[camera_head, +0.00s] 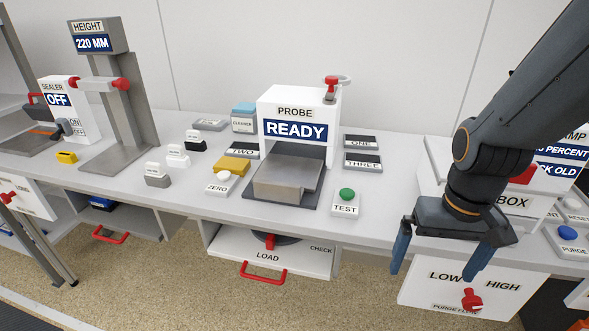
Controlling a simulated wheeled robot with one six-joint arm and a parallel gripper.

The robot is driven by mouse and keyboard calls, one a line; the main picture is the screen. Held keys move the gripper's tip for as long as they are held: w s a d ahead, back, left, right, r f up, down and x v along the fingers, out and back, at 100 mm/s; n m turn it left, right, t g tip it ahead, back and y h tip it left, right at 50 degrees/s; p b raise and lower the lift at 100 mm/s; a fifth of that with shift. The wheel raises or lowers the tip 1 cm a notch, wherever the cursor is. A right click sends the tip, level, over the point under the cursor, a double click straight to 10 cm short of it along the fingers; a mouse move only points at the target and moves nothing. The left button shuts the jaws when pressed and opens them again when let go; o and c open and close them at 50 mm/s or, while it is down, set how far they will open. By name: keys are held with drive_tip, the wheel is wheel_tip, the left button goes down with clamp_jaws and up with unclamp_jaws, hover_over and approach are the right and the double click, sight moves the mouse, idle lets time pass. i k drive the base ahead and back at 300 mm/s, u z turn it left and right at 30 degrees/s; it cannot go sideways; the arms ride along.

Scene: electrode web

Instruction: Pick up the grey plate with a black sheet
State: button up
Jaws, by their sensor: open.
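Flat grey plates with dark tops lie on the bench around the white PROBE unit. One is labelled ONE (361,142) and another THREE (362,161), both right of the unit. I cannot tell which one the task means. My gripper (436,265) has blue fingers spread apart, pointing down. It is empty and appears at the right in front of the bench edge, apart from all the plates.
The PROBE unit (297,108) shows READY and has a grey block (286,183) in front. A TEST button (346,203), a ZERO button (222,184) and a yellow block (232,166) stand nearby. My arm covers part of a white box (511,203). A LOAD drawer (268,257) sits below.

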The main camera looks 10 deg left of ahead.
sight(360, 142)
drive_tip(key=z, duration=0.05)
drive_tip(key=k, duration=0.5)
drive_tip(key=u, duration=0.75)
drive_tip(key=i, duration=1.45)
